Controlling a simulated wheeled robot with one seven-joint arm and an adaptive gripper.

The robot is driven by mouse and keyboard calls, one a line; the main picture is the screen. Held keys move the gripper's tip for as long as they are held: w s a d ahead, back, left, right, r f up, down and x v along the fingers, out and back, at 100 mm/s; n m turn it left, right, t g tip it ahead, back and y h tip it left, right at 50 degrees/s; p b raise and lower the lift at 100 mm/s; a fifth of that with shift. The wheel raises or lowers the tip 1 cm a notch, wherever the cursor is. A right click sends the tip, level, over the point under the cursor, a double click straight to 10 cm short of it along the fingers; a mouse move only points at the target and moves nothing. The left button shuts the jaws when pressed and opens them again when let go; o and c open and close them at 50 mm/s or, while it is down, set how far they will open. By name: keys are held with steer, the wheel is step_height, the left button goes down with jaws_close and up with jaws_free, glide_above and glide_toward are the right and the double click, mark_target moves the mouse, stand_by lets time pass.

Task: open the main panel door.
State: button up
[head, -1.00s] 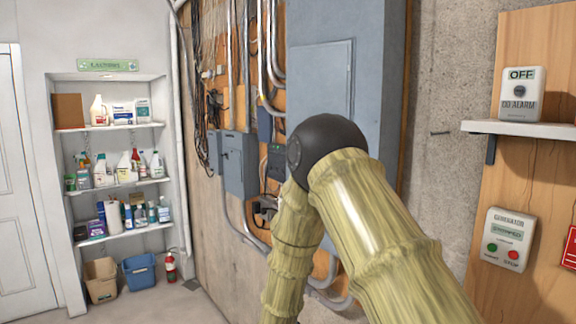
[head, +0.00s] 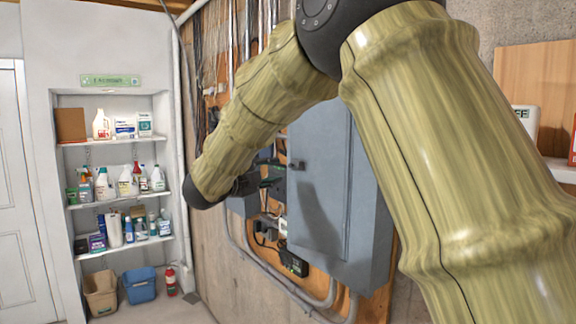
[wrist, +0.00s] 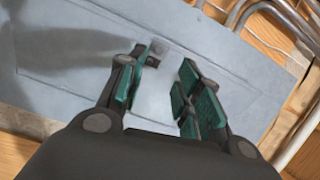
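The main panel (head: 355,240) is a grey metal box on the wall, and its door (head: 318,190) looks shut. A small dark latch (head: 297,164) sits at the door's left edge. In the wrist view the grey door (wrist: 70,60) fills the upper part, and the small latch (wrist: 153,61) shows near the fingertips. My gripper (wrist: 163,80) is open, with green pads apart on either side of a bare patch of door. The latch lies close to the left finger; I cannot tell whether they touch. In the head view my gripper (head: 272,182) is partly hidden beside the panel's left edge.
Conduits (head: 290,290) and wiring run below and left of the panel. A shelf (head: 120,186) with bottles stands at the far left. Bins (head: 139,285) and a fire extinguisher (head: 170,280) are on the floor. A wall ledge (head: 562,170) is at the right.

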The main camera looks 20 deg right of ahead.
mark_target(290, 166)
steer(key=p+x, duration=0.4)
steer(key=x, duration=0.3)
steer(key=shift+w+d+r, duration=0.1)
steer(key=shift+w+d, duration=0.15)
steer(key=shift+d, duration=0.1)
steer(key=shift+f+p+x, duration=0.2)
steer(key=shift+p+x, duration=0.25)
steer(key=shift+x, duration=0.5)
